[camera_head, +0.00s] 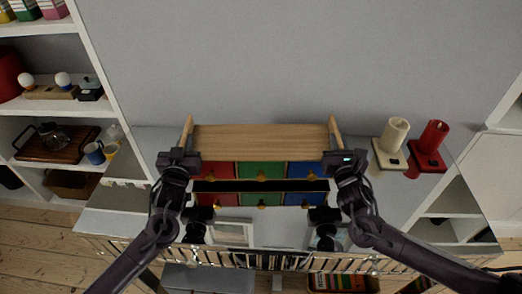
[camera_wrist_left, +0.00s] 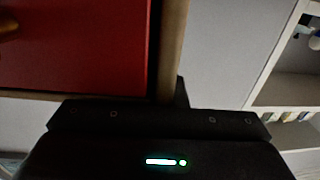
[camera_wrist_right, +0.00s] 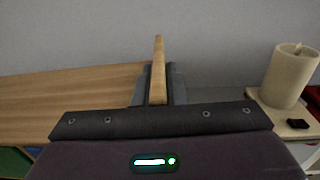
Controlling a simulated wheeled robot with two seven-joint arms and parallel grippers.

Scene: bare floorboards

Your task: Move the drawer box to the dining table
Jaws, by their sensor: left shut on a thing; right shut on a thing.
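The drawer box (camera_head: 262,140) has a light wood top, raised side panels and red, green and blue drawer fronts with small knobs. My left gripper (camera_head: 180,152) is shut on its left side panel; the left wrist view shows a red drawer front (camera_wrist_left: 75,45) and the panel edge (camera_wrist_left: 170,50) close by. My right gripper (camera_head: 344,153) is shut on the right side panel, whose upright wooden edge (camera_wrist_right: 158,70) stands between the fingers in the right wrist view. The fingertips are partly hidden. Whether the box touches the grey surface below is hard to tell.
A cream candle (camera_head: 393,142) and a red candle (camera_head: 429,146) stand on bases at the right of the grey surface (camera_head: 400,195). White shelves (camera_head: 50,65) with mugs and a tray stand at left. A grey wall (camera_head: 300,60) is behind.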

